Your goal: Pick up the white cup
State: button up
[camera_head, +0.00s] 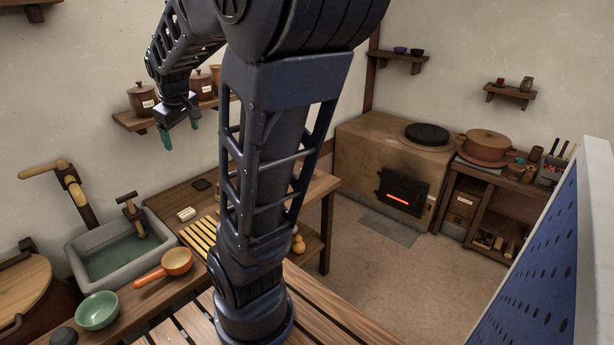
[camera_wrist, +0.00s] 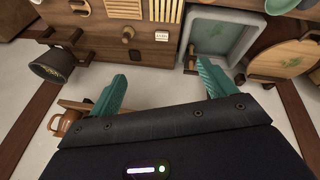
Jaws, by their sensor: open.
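I cannot make out a white cup in either view. A small white block-like thing (camera_head: 186,214) lies on the counter right of the sink in the head view; it does not look like a cup. My gripper (camera_head: 180,128) is raised at upper left, in front of the wall shelf and above the counter and sink. In the wrist view my gripper (camera_wrist: 160,75) shows two teal fingers spread apart with nothing between them. My arm hides part of the counter and the shelf's right part in the head view.
A stone sink (camera_head: 120,245), an orange ladle-like pan (camera_head: 176,262) and a green bowl (camera_head: 97,311) are at lower left. Lidded jars (camera_head: 142,97) stand on the shelf. A stove (camera_head: 385,165) is at the back. A brown mug (camera_wrist: 70,123) shows in the wrist view.

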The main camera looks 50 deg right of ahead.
jog(key=w+d+f+n+g+h, duration=0.15)
jog(key=w+d+f, duration=0.3)
jog(key=d, duration=0.55)
jog(key=w+d+f+n, duration=0.3)
jog(key=w+d, duration=0.3)
jog(key=d, duration=0.5)
jog(key=w+d+f+n+g+h, duration=0.1)
jog(key=w+d+f+n, duration=0.3)
jog(key=d, duration=0.6)
jog(key=s+d+f+n+g, duration=0.1)
jog(key=s+d+f+n, duration=0.15)
jog(key=d+f, duration=1.05)
jog(key=s+d+f+n+g, duration=0.15)
jog(key=d+f+n, duration=0.25)
jog(key=d+f, duration=0.85)
jog(key=shift+t+h, duration=0.4)
jog(key=shift+h, duration=0.05)
jog(key=shift+s+d+f, duration=0.15)
jog(key=shift+d+f, duration=0.9)
jog(key=shift+f, duration=0.3)
jog(key=shift+s+d+f, duration=0.15)
jog(key=shift+d+f, duration=0.9)
jog(key=shift+f, duration=0.3)
jog(key=shift+s+d+f, duration=0.15)
jog(key=shift+d+f, duration=0.9)
jog(key=shift+f, duration=0.3)
jog(key=shift+c, duration=0.2)
jog(key=c, duration=1)
